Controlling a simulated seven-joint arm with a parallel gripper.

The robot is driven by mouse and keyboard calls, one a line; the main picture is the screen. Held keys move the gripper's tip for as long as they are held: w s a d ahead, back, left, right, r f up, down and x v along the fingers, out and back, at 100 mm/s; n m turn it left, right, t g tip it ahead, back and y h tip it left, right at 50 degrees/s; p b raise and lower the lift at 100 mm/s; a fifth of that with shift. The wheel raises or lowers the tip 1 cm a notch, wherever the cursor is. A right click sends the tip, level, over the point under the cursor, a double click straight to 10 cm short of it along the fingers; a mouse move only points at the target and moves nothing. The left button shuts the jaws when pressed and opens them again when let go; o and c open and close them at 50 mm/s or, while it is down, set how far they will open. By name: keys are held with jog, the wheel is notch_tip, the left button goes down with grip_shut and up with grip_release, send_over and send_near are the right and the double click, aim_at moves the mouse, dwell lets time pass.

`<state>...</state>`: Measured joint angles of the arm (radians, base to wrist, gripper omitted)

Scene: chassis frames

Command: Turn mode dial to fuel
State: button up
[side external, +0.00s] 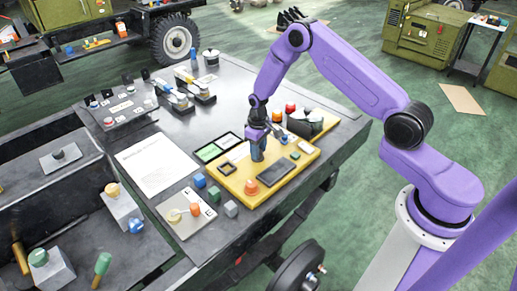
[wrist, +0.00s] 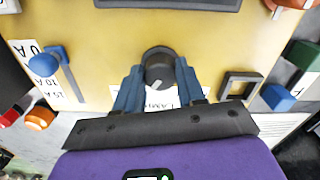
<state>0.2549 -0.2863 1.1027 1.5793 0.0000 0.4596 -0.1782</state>
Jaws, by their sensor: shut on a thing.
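The mode dial, a dark round knob with a small light pointer mark (wrist: 158,68), sits on the yellow panel (wrist: 105,45) between my fingertips in the wrist view. A white label (wrist: 160,98) lies beside it, mostly covered by my fingers, so I cannot read the word fuel or tell the dial's setting. My gripper (wrist: 159,75) is shut on the dial, one blue finger on each side. In the side external view my gripper (side external: 257,152) points down onto the yellow panel (side external: 292,181) and hides the dial.
Near the dial are a blue slider knob (wrist: 50,52) with amp labels and a dark square frame (wrist: 239,85). An orange-red dome button (side external: 251,186) stands at the panel's near corner. Several loose cubes (side external: 214,193) and a paper sheet (side external: 152,165) lie left of the panel.

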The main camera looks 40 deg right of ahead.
jog(key=shift+m, duration=1.2)
jog(key=o, duration=1)
jog(key=shift+o, duration=0.2)
notch_tip(320, 180, up, 18)
jog(key=shift+f, duration=0.2)
jog(key=shift+a, duration=0.15)
